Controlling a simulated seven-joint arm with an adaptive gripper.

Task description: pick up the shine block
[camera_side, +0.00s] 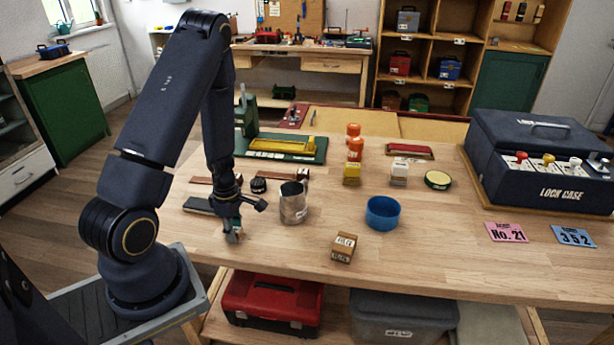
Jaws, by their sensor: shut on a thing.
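My gripper (232,228) is low over the left front of the wooden table, pointing down. It is shut on a small greyish-tan piece (233,238), mostly hidden by the fingers. The piece looks close to the tabletop; I cannot tell if it touches. I cannot read any label on it, so I cannot confirm that it is the shine block. Other small blocks stand apart from the gripper: a brown labelled block (343,248) near the front edge, a yellow one (352,174) and a white one (399,174) farther back.
A metal cup (293,203) stands just right of my gripper, with a blue bowl (382,213) beyond it. A dark flat bar (199,206) lies left.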

